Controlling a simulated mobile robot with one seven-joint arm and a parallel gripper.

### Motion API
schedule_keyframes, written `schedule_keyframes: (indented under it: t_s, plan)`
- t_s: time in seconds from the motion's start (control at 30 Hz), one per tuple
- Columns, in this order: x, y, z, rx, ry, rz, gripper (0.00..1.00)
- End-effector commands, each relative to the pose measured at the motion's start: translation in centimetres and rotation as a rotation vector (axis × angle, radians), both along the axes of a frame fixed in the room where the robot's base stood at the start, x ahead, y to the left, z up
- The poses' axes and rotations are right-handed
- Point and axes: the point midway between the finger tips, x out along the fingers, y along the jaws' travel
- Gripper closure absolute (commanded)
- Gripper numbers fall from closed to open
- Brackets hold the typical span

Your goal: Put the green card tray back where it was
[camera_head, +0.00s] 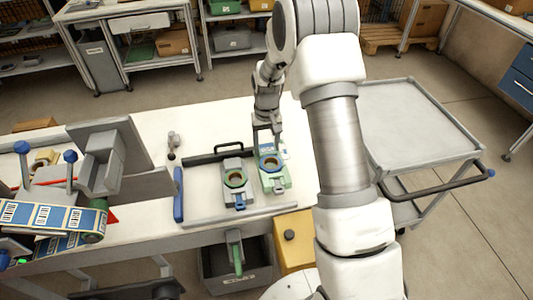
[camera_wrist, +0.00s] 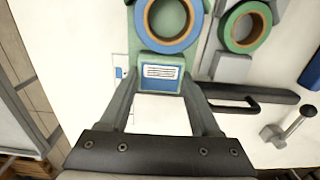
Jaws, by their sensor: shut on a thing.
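The green card tray (camera_head: 274,184) is at the right end of the table, with a ring-shaped reel on it. In the wrist view its reel (camera_wrist: 191,37) has a blue outer band, and a blue block with a white label (camera_wrist: 162,72) is at the tray's near end. My gripper (camera_head: 266,139) is shut on this end, one finger on each side of it. A grey tray (camera_head: 235,166) with a green-rimmed reel lies just left of the green one; it also shows in the wrist view (camera_wrist: 233,66). I cannot tell whether the green tray touches the surface below.
A black bar handle (camera_head: 215,153) lies behind the trays and a blue bar (camera_head: 178,195) to their left. A label machine (camera_head: 100,165) fills the table's left. A grey cart (camera_head: 415,115) stands at right. White table surface (camera_head: 215,122) behind the trays is clear.

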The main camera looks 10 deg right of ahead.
Motion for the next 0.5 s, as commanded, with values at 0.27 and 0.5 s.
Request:
schedule_keyframes:
  t_s: [0.27, 0.5]
  plan:
    - [0.0, 0.1, -3.1, 0.0, 0.004, 0.0, 1.0]
    - [0.1, 0.0, -4.0, 0.0, -0.001, 0.0, 1.0]
